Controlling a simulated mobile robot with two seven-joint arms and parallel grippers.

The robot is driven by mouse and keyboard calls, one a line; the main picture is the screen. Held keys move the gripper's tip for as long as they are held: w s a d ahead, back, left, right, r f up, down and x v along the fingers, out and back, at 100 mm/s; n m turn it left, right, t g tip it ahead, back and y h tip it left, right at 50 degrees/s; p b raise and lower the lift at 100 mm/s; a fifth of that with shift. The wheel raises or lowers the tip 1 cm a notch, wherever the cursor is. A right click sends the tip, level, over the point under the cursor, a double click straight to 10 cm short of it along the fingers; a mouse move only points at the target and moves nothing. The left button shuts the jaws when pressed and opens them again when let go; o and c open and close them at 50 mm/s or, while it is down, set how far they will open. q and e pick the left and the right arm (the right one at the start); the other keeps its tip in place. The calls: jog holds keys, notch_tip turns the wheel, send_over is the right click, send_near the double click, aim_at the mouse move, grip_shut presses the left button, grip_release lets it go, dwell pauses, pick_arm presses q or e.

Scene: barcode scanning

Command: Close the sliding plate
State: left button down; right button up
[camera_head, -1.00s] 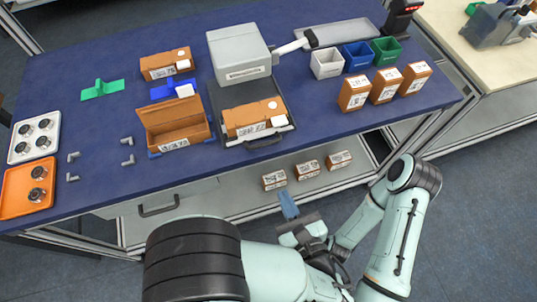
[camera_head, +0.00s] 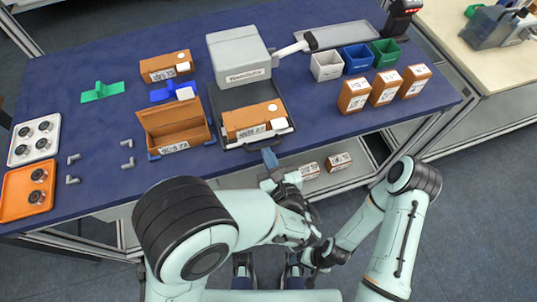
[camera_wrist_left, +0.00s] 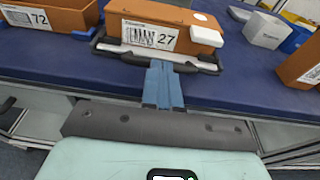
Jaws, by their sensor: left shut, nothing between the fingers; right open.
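The sliding plate (camera_head: 281,92) is a dark tray extending forward from the grey machine box (camera_head: 240,57). It bears a brown box (camera_head: 252,119) with a barcode label, also seen in the left wrist view (camera_wrist_left: 192,36). Its dark handle (camera_head: 263,141) lies at the table's front edge and crosses the left wrist view (camera_wrist_left: 205,67). My left gripper (camera_head: 270,158) is shut and empty, its blue fingertips (camera_wrist_left: 161,70) right at the handle's front; I cannot tell whether they touch. My right gripper (camera_head: 318,252) is open, low beside my left arm, which partly hides it.
An open brown box (camera_head: 178,132) stands left of the plate. White (camera_head: 326,66), blue (camera_head: 357,58) and green (camera_head: 386,52) bins and several brown boxes (camera_head: 354,93) stand to the right. Brown boxes (camera_head: 339,161) sit on the shelf below.

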aim_at(254, 115)
dwell(0.3)
pick_arm(q)
jog(key=x, duration=0.4)
jog(key=r+x, duration=0.1)
jog(key=x, duration=0.3)
jog(key=r+x, duration=0.1)
jog(key=x, duration=0.3)
jog(key=shift+w+r+p, duration=0.2)
jog(key=shift+p, duration=0.1)
jog(key=shift+w+a, duration=0.1)
jog(key=shift+w, duration=0.2)
jog(key=shift+r, duration=0.15)
